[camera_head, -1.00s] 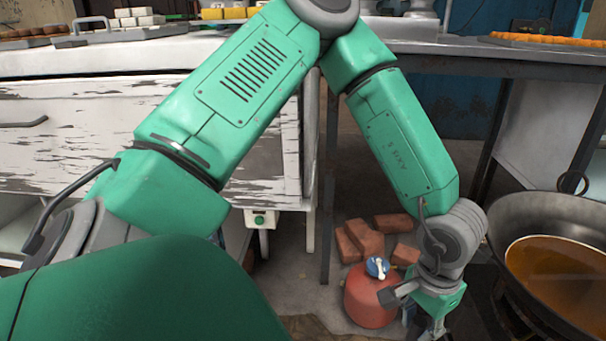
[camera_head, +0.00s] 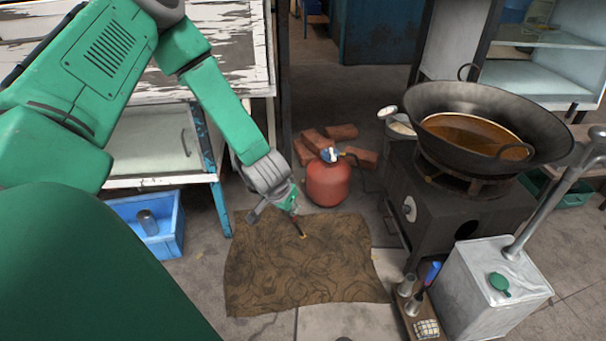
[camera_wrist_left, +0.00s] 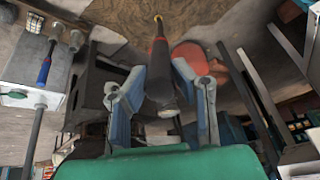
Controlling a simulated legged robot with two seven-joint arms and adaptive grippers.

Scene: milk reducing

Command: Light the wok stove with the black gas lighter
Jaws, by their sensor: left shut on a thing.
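The wok stove (camera_head: 445,215) is a dark metal block at the right of the head view, with a round pale knob (camera_head: 409,208) on its front. A black wok (camera_head: 550,130) with brown liquid sits on its burner. My left gripper (camera_head: 290,206) is left of the stove, above a brown mat. In the wrist view my left gripper (camera_wrist_left: 163,100) is shut on the black gas lighter (camera_wrist_left: 160,72), a dark stick with reddish edges and a yellowish tip. Its thin tip (camera_head: 302,234) shows below the gripper in the head view. No flame shows. My right gripper is not in view.
A red gas cylinder (camera_head: 328,185) stands behind the mat (camera_head: 310,275), with bricks (camera_head: 342,131) behind it. A white canister (camera_head: 490,285) and a small rack (camera_head: 425,325) stand before the stove. A blue crate (camera_head: 165,240) is at left.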

